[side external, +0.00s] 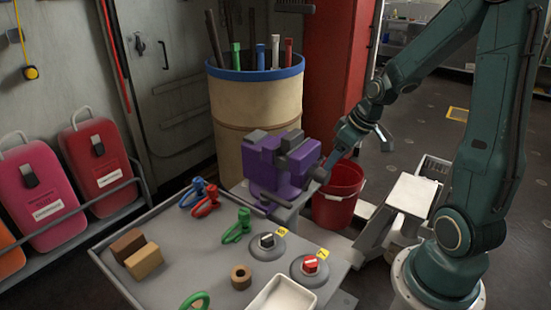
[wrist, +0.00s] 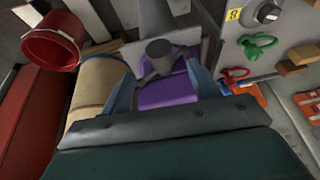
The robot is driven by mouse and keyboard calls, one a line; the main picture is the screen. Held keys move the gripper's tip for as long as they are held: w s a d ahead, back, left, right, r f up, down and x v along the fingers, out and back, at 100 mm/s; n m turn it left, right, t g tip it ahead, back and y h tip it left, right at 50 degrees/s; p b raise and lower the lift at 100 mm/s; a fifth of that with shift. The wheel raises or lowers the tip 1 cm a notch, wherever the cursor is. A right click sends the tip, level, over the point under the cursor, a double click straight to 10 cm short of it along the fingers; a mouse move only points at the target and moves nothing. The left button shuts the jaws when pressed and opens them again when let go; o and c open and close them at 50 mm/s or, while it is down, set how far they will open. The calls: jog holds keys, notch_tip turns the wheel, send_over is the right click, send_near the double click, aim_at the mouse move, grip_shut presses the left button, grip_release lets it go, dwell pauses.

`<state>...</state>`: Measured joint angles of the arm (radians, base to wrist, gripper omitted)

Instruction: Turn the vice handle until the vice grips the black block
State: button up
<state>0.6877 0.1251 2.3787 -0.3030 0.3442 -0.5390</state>
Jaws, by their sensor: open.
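The purple vice (side external: 278,168) stands at the back corner of the grey bench. Dark pieces show at its jaws; one, at the top (side external: 292,140), may be the black block, but I cannot tell whether the jaws touch it. My gripper (side external: 336,160) is at the vice's right side, by the round dark end of its screw (side external: 320,174). In the wrist view, my gripper (wrist: 160,82) is open, its two blue-grey fingers apart on either side of the purple body (wrist: 168,92). The dark round hub and handle (wrist: 160,55) show between and beyond them. Contact is unclear.
A tan barrel (side external: 245,105) with upright tools stands behind the vice. A red bucket (side external: 338,195) is on the floor right of it. Clamps, wooden blocks (side external: 143,262), two round knobs (side external: 268,243) and a white tray (side external: 280,296) occupy the bench.

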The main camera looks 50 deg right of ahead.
aim_at(319, 175)
jog(key=shift+x, duration=3.25)
jog(key=c, duration=1)
